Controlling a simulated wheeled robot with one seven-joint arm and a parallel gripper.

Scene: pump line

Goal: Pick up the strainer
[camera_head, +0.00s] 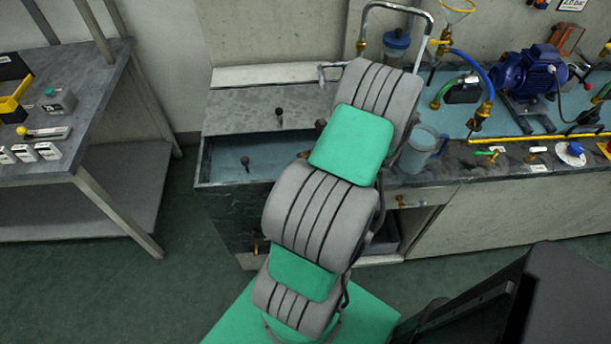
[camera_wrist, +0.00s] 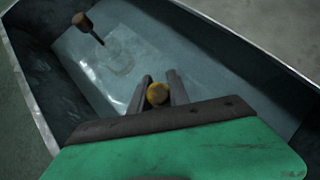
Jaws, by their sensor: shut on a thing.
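My gripper (camera_wrist: 160,82) shows in the wrist view, with its two dark fingers on either side of a small round yellow thing (camera_wrist: 157,94). The fingers are shut on this thing; only its rounded end shows. It may be the strainer, but its lower part is hidden, so I cannot be sure. The gripper is over the inside of a dark-walled tank (camera_wrist: 30,82).
The tank (camera_head: 222,158) is partly open, beside a grey cover plate (camera_head: 240,108). A brown knob on a thin stem (camera_wrist: 84,22) stands in the tank. A clear jug (camera_head: 418,150), a bent metal pipe (camera_head: 398,8) and a blue pump (camera_head: 530,72) are to the right.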

